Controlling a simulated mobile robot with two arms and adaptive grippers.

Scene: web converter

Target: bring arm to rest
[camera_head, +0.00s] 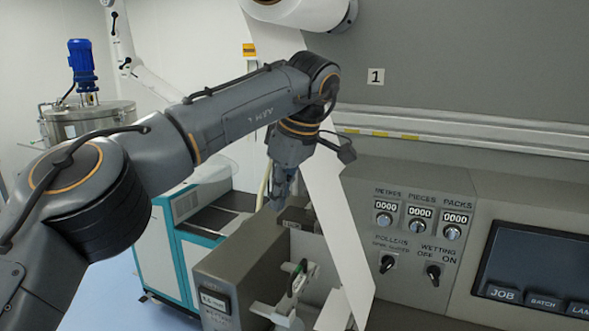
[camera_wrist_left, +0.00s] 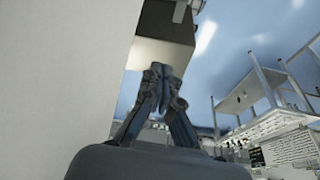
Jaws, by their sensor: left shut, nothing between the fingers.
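My left arm reaches in from the left across the head view, its forearm raised over the machine and its wrist bent downward. My left gripper (camera_head: 281,188) hangs below the wrist, partly dark and hard to make out, just behind the white web strip (camera_head: 338,215). In the left wrist view the gripper's fingers (camera_wrist_left: 162,82) are together and empty. A large pale surface fills the left of that view, close beside the fingers. My right gripper is in neither view.
A control panel with counters, knobs and a dark screen (camera_head: 540,265) stands at the right. A grey box unit (camera_head: 245,265) lies below the gripper. A teal and white cabinet (camera_head: 165,255) and a steel tank with a blue motor (camera_head: 82,65) stand at the left.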

